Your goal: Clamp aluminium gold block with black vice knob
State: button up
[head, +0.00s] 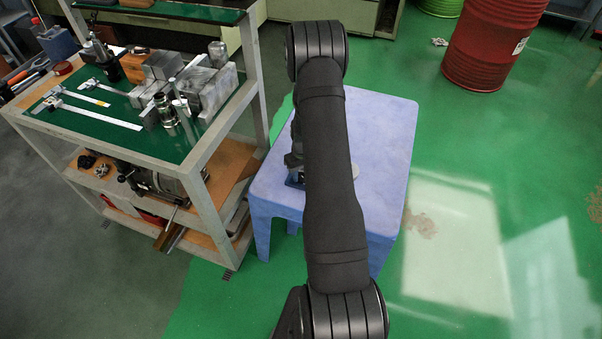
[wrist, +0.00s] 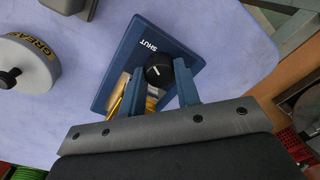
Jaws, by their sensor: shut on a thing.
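The black vice knob (wrist: 159,70) has a white pointer line and sits on a dark blue vice base (wrist: 119,58) marked SHUT. My gripper (wrist: 161,75) has its two blue fingers on either side of the knob and is shut on it. The gold block (wrist: 151,103) shows only in part in the wrist view, behind and beside the left finger. I cannot tell whether the vice jaws touch it. In the head view my arm hides most of the vice, the knob and the block.
The vice stands on a pale blue table (head: 382,140). A round tin marked GREASE (wrist: 38,70) with a black knob is at left in the wrist view. A tooling cart (head: 190,160) with metal blocks and callipers stands left of the table. A red drum (head: 487,45) is at the back right.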

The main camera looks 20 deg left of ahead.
jog(key=o, duration=0.7)
notch_tip(320, 180, up, 17)
jog(key=shift+w+d+r, duration=0.2)
jog(key=shift+w, duration=0.05)
dwell(0.3)
